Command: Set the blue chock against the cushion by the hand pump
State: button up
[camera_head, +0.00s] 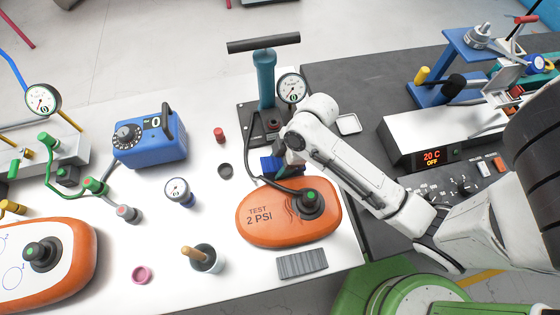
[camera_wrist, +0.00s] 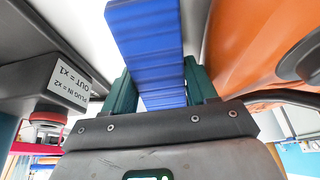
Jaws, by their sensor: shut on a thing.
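The blue chock (camera_wrist: 148,42) is a ribbed block held between the green finger pads of my gripper (camera_wrist: 160,88). In the head view a bit of the chock (camera_head: 267,164) shows beside my gripper (camera_head: 278,165), just behind the orange "TEST 2 PSI" cushion (camera_head: 262,228). In the wrist view the cushion (camera_wrist: 245,35) is right of the chock, with a narrow pale gap between them. Whether the chock touches the table is unclear. The hand pump (camera_head: 266,80), teal with a black T-handle, stands behind my gripper.
A grey ribbed block (camera_head: 302,263) lies in front of the cushion. A black hose runs to the cushion's valve (camera_head: 310,201). A dark cup (camera_head: 225,171), a small gauge (camera_head: 178,191) and a pot with a wooden handle (camera_head: 207,258) stand left.

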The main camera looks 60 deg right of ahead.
jog(key=shift+f, duration=0.55)
jog(key=o, duration=1.1)
jog(key=shift+o, duration=0.2)
jog(key=v, duration=1.1)
jog(key=shift+f, duration=0.1)
